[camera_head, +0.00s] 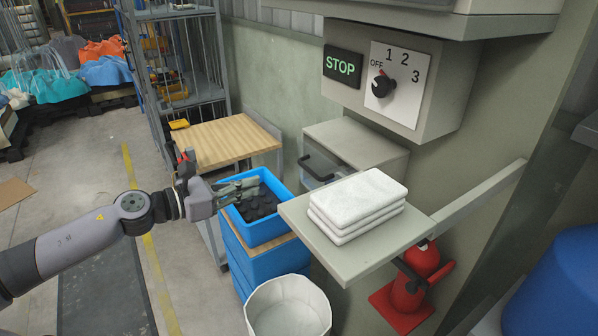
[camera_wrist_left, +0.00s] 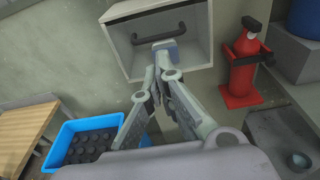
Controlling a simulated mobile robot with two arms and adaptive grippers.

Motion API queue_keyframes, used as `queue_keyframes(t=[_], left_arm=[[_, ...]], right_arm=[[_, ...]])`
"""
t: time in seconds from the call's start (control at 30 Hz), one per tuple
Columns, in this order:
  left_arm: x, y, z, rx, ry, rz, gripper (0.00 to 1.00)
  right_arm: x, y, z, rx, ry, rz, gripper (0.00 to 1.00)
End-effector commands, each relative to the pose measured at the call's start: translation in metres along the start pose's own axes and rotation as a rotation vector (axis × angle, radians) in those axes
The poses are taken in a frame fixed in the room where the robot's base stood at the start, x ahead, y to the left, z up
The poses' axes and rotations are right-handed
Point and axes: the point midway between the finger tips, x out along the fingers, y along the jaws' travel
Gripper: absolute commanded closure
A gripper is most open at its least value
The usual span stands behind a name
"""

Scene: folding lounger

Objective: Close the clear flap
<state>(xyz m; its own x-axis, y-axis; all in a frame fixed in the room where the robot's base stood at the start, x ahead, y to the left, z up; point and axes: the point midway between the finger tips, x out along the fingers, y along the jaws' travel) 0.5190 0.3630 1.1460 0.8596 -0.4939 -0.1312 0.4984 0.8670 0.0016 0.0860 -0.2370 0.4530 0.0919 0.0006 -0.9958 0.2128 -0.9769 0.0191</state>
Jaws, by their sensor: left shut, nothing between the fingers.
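A pale grey wall box (camera_head: 362,142) has a clear front flap with a dark bar handle (camera_head: 318,168). The wrist view shows the box's front (camera_wrist_left: 190,48) and the handle (camera_wrist_left: 158,33) straight ahead. I cannot tell exactly how far the flap stands from its frame. My left gripper (camera_head: 252,186) is shut and empty, to the left of the box and above a blue crate. In the left wrist view its fingertips (camera_wrist_left: 164,50) overlap the lower part of the box front, just below the handle. Contact cannot be told. My right gripper is not in view.
The blue crate (camera_head: 233,215) holds dark round pieces. A shelf (camera_head: 350,262) with folded white towels (camera_head: 358,203) juts out right of the flap. A wooden-topped table (camera_head: 222,142), a white bin (camera_head: 288,310) and a red extinguisher (camera_head: 408,290) stand nearby.

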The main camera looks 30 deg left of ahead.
Motion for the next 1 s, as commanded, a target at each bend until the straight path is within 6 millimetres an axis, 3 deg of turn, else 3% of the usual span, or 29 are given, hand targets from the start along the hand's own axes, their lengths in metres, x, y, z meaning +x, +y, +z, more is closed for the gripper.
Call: queue_keyframes(t=[0.2, 0.47, 1.0], left_arm=[[0.022, 0.002, 0.002, 0.003, -0.002, 0.003, 1.00], [0.041, 0.002, 0.002, 0.004, -0.001, 0.004, 1.00], [0.085, 0.003, 0.005, -0.001, -0.003, 0.006, 1.00]], right_arm=[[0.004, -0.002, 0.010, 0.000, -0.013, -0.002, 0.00], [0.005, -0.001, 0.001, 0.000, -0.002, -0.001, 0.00], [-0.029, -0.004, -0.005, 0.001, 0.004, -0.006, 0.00]])
